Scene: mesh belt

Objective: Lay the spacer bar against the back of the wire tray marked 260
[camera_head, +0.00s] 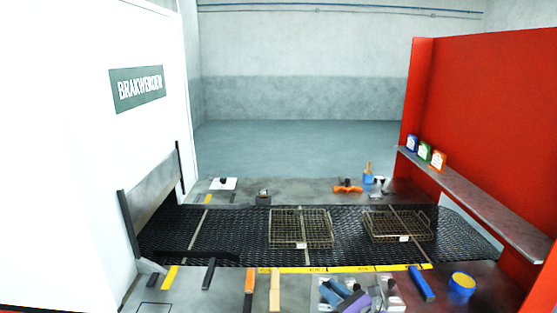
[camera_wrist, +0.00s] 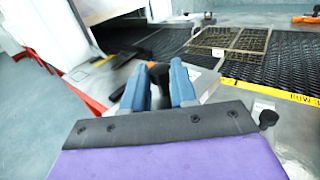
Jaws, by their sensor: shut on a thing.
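Two wire trays lie on the black mesh belt, one near the middle (camera_head: 300,228) and one to the right (camera_head: 397,224). Each has a small white tag at its front, too small to read. In the wrist view a wire tray (camera_wrist: 246,41) shows beyond my gripper. My gripper (camera_wrist: 160,80), with blue fingers, is shut on a dark thing (camera_wrist: 159,72), seen mostly end-on and partly hidden. It is on the near side of the belt, apart from the trays. I cannot tell whether the held thing is the spacer bar.
On the near ledge lie a dark bar (camera_head: 209,273), an orange-and-black tool (camera_head: 249,288), a wooden block (camera_head: 275,288), a blue bar (camera_head: 421,283) and a blue-and-yellow tub (camera_head: 462,286). A yellow strip (camera_head: 385,268) edges the belt. A red wall (camera_head: 480,125) stands right.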

